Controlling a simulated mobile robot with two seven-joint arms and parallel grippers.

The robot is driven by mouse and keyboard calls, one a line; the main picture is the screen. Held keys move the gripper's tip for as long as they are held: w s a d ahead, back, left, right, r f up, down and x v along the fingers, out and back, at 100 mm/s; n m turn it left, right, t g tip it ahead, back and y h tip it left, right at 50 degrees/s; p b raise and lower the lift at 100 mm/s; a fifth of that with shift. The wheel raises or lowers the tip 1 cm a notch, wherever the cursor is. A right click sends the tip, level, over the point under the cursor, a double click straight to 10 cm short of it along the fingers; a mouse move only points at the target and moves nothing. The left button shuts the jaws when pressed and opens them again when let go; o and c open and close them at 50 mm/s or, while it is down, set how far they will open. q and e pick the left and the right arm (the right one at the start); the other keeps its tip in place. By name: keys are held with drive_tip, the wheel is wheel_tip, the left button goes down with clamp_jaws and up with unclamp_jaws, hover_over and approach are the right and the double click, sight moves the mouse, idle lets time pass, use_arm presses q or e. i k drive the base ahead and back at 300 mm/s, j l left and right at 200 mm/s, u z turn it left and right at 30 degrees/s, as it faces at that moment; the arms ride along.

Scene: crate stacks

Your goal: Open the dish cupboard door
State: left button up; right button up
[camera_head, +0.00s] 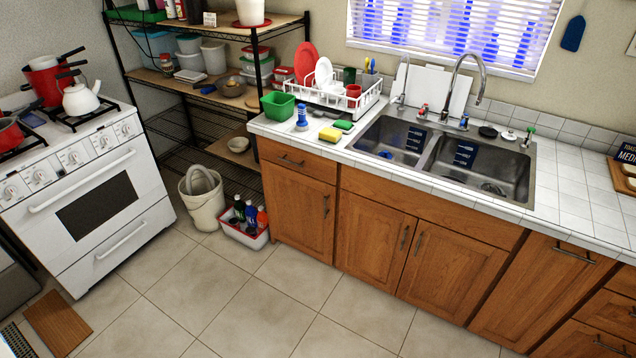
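No door is marked as the dish cupboard, so I cannot tell which one it is. All these fronts look shut. Neither of my grippers is in view.
The tiled floor (270,300) before the cupboards is clear. A white bucket (203,205) and a bin of bottles (245,232) stand left of the cupboards. A white stove (95,195) and a black shelf rack are further left. A double sink (480,165) is in the counter.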

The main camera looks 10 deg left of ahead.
sight(301, 208)
drive_tip(key=i+j+u, duration=0.1)
drive_tip(key=i+u, duration=0.75)
drive_tip(key=i+l+u, duration=0.15)
drive_tip(key=i+u, duration=0.15)
drive_tip(key=u, duration=0.15)
drive_tip(key=i+j+u, duration=0.15)
drive_tip(key=i+u, duration=0.55)
drive_tip(key=i, duration=0.15)
drive_tip(key=i+u, duration=0.4)
drive_tip(key=i+z, duration=0.35)
drive_tip(key=i+j+z, duration=0.1)
drive_tip(key=z, duration=0.25)
drive_tip(key=i+j+z, duration=0.15)
drive_tip(key=i+z, duration=0.2)
drive_tip(key=z, duration=1.45)
